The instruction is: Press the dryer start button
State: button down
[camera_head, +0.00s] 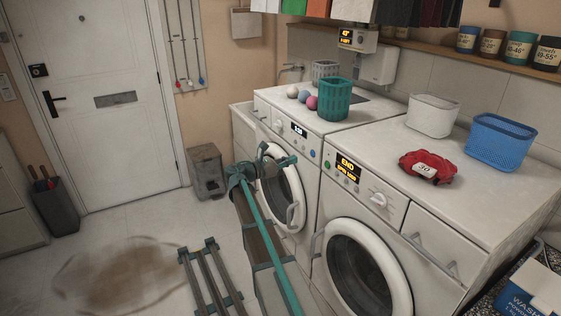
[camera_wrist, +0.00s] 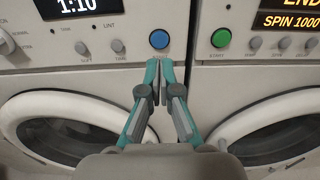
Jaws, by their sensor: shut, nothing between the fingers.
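The left machine (camera_head: 300,170), marked LINT in the wrist view, looks like the dryer. Its display (camera_wrist: 85,7) reads 1:10. Its round blue button (camera_wrist: 159,39) is at the panel's right end and also shows in the head view (camera_head: 312,153). My gripper (camera_wrist: 160,66) is shut and empty. In the head view my gripper (camera_head: 290,160) is in front of the left machine, left of the button. I cannot tell whether the fingertips touch the panel.
The right machine (camera_head: 385,215) has a green button (camera_wrist: 221,38) close to the blue one, and its display (camera_head: 347,168) reads END. Both round doors look shut, with protruding handles. A teal basket (camera_head: 334,101) and several balls are on the left machine. Open floor lies left.

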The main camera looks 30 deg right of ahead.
jog(key=d, duration=0.2)
jog(key=d+p, duration=0.1)
jog(key=d, duration=0.3)
jog(key=shift+s+d+p, duration=0.25)
jog(key=shift+d+p, duration=0.1)
jog(key=shift+p, duration=0.05)
jog(key=shift+d, duration=0.1)
jog(key=shift+d+r, duration=0.1)
jog(key=shift+d, duration=0.5)
jog(key=shift+a, duration=0.1)
jog(key=b, duration=0.2)
send_near(312, 153)
jog(key=a, duration=0.6)
jog(key=shift+w, duration=0.3)
jog(key=shift+d, duration=0.1)
